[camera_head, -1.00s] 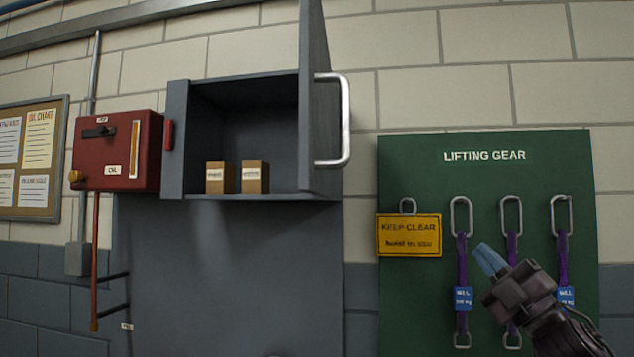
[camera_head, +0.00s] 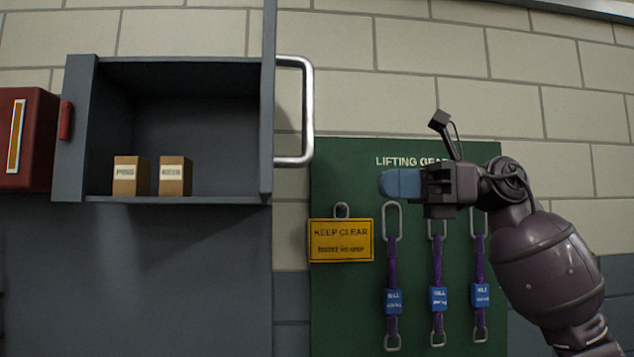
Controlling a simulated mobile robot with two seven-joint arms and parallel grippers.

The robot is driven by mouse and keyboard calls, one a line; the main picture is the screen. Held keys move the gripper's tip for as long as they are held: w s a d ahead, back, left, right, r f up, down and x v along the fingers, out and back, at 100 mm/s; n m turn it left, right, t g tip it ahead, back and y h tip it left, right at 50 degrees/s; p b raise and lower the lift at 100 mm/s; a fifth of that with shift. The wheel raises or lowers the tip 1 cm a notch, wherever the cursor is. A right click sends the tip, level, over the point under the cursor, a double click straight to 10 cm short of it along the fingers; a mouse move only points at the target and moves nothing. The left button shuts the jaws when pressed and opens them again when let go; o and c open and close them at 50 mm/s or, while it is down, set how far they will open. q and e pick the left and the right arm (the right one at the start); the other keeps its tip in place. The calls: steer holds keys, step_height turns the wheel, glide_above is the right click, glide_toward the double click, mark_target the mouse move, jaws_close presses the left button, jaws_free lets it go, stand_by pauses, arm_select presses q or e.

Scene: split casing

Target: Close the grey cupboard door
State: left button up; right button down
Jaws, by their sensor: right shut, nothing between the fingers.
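The grey cupboard (camera_head: 170,80) hangs on the wall at the upper left, with its front open. Its grey door (camera_head: 268,110) is swung out at the right side and shows nearly edge-on. A silver bar handle (camera_head: 308,110) sits on the door's right face. Two small brown boxes stand on the cupboard floor, one left (camera_head: 131,177) and one right (camera_head: 175,177). My right gripper (camera_head: 384,184) is shut and empty, with blue fingertips pointing left. It is right of the handle and lower in the picture, apart from it. My left gripper is not in view.
A green lifting gear board (camera_head: 340,290) with several purple slings on hooks lies behind my right arm. A yellow keep clear sign (camera_head: 341,241) hangs on its left part. A red box (camera_head: 28,140) is left of the cupboard. Open space shows between gripper and door.

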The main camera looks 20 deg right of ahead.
steer(key=w+a+p, duration=0.2)
steer(key=w+a, duration=0.1)
steer(key=a, duration=1)
steer(key=shift+a, duration=0.35)
steer(key=shift+a, duration=0.15)
